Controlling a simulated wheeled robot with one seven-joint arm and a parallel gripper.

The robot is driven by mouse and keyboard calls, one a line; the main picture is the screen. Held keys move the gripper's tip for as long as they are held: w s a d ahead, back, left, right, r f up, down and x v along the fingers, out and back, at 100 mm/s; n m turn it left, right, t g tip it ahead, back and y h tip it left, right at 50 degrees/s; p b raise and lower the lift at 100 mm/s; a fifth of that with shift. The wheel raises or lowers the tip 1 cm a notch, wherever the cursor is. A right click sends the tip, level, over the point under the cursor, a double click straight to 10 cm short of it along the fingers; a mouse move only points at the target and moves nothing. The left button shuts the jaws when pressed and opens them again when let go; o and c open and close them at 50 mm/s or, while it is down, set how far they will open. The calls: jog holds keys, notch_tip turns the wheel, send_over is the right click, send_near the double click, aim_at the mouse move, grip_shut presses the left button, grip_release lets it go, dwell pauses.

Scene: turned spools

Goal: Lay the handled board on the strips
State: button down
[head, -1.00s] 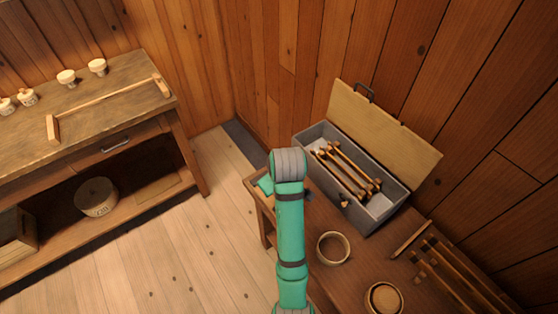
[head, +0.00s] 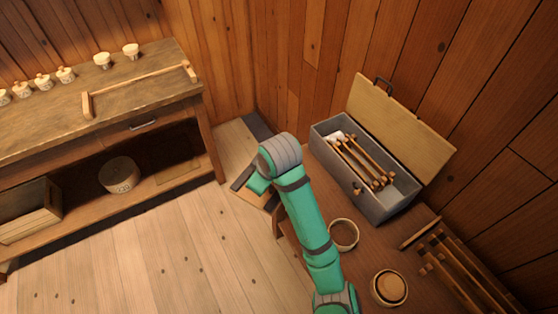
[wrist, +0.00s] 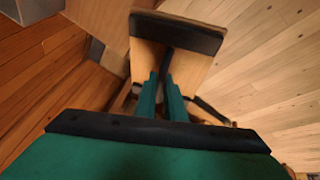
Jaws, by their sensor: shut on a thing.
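The handled board is a light wooden panel with dark bands across it. In the wrist view the board (wrist: 192,66) hangs beyond my fingers, and its dark handle is between them. My gripper (wrist: 166,78) is shut on that handle. In the head view the board (head: 250,197) shows partly, beside my wrist and left of the small table; the arm hides some of it. My gripper (head: 259,186) is mostly hidden there. Long wooden strips (head: 462,272) lie side by side on the table at the lower right; I cannot tell whether these are the task's strips.
A grey box (head: 375,207) with its lid (head: 400,115) open holds several turned rods. A ring-shaped bowl (head: 343,234) and a round dish (head: 389,288) stand on the table. A workbench (head: 60,115) with small cups is at the left. The floor between is clear.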

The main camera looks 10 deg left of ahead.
jog(key=s+a+r+n+g+y, duration=0.1)
jog(key=s+a+r+n+g, duration=0.1)
jog(key=s+a+n, duration=0.4)
jog(key=s+a+r+n+g+y, duration=0.1)
jog(key=s+a+n, duration=0.4)
jog(key=a, duration=0.6)
jog(key=s+g, duration=0.1)
jog(key=s, duration=0.1)
jog(key=shift+s+a+r+n+g, duration=0.2)
jog(key=shift+s+r+n+g, duration=0.1)
jog(key=shift+s+r+n, duration=0.1)
